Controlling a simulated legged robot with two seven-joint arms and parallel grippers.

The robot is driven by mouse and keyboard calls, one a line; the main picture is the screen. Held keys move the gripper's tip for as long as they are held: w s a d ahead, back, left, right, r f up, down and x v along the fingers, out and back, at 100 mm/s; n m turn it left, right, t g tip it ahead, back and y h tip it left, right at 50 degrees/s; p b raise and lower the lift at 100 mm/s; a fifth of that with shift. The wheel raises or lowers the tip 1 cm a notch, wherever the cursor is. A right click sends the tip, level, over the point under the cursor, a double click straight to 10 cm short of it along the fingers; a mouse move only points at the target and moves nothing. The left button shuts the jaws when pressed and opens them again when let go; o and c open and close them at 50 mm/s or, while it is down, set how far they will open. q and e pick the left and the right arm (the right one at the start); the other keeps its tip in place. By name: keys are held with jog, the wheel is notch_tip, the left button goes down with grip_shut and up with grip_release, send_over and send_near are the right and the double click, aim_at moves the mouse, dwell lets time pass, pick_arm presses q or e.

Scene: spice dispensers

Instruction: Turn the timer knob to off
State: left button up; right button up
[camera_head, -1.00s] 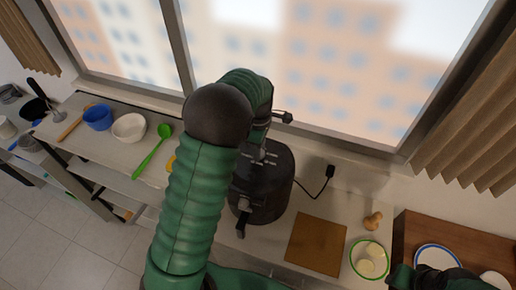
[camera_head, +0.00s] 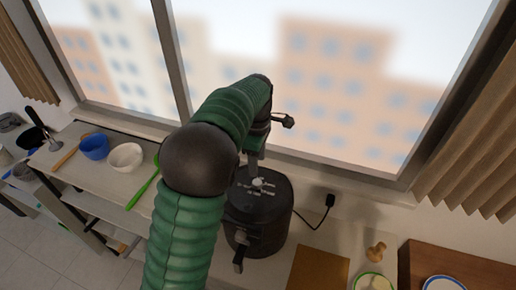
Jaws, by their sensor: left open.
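A black air fryer (camera_head: 258,218) with a front handle (camera_head: 239,262) stands on the counter below the window. On its top are pale markings and a small light knob (camera_head: 258,183), which I take to be the timer knob. My left arm rises in front and bends down over the fryer. My left gripper (camera_head: 254,170) is open and points down at the top, close by the knob; I cannot tell whether it touches it. The arm hides the fryer's left side. My right gripper is not in view.
A cable runs from the fryer to a wall plug (camera_head: 330,201). A wooden board (camera_head: 318,268), a green-rimmed bowl (camera_head: 373,281) and a small wooden item (camera_head: 376,251) are at the right. A blue bowl (camera_head: 94,147), a white bowl (camera_head: 126,157) and a green spoon (camera_head: 143,188) are at the left.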

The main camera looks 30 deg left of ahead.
pick_arm(q)
notch_tip(320, 180, up, 8)
jog(key=shift+d+r+b, duration=0.2)
jog(key=shift+b, duration=0.15)
